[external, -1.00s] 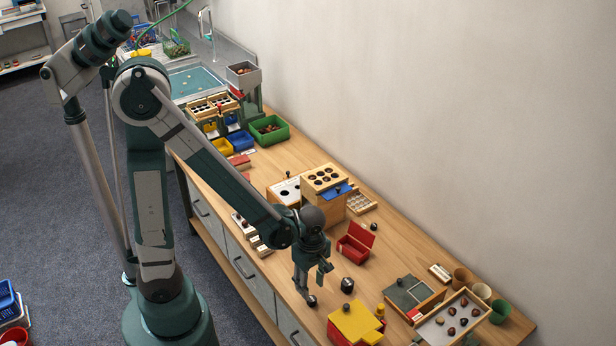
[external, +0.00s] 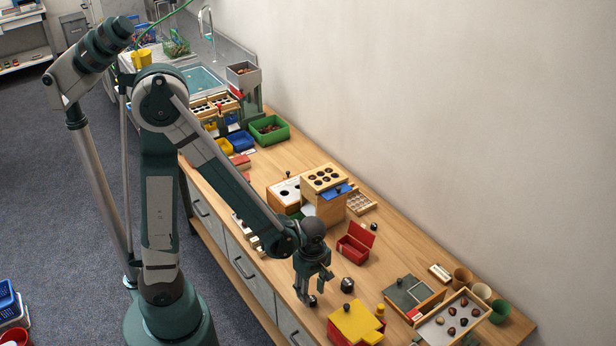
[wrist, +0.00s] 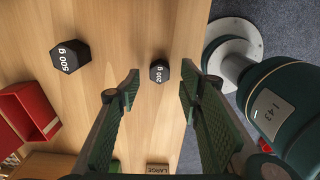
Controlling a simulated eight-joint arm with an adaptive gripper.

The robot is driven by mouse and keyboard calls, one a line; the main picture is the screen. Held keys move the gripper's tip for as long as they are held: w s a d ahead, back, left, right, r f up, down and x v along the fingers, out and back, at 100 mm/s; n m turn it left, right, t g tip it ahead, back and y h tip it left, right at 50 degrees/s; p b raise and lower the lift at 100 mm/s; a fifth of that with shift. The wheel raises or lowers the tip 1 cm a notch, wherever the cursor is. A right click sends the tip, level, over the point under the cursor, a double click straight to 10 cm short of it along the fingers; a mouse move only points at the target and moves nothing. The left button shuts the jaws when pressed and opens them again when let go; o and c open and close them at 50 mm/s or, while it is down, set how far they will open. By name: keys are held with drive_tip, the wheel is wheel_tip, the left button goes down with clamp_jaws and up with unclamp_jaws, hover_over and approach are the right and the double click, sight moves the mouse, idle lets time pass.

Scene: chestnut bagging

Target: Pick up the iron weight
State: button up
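Two dark hexagonal iron weights stand on the wooden bench. The smaller, marked 200 g (wrist: 159,70), lies in the wrist view ahead of and between my open fingers. In the external view, this small weight (external: 312,300) is at the fingertips, partly hidden. The larger, marked 500 g (wrist: 70,56), is to the left in the wrist view and to the right of my gripper in the external view (external: 347,285). My gripper (external: 306,295) points down near the bench's front edge. In the wrist view my gripper (wrist: 160,82) holds nothing; I cannot tell its height over the weight.
An open red box (external: 354,246) sits behind the 500 g weight; it also shows in the wrist view (wrist: 30,110). A yellow-lidded box (external: 355,322) stands to the right of my gripper. Bare wood surrounds the weights.

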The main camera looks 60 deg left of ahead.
sight(312, 299)
drive_tip(key=shift+f+b, duration=0.45)
drive_tip(key=shift+f, duration=1)
drive_tip(key=c, duration=1.1)
drive_tip(key=shift+r, duration=0.15)
drive_tip(key=shift+r+p, duration=1.75)
drive_tip(key=shift+r, duration=3.15)
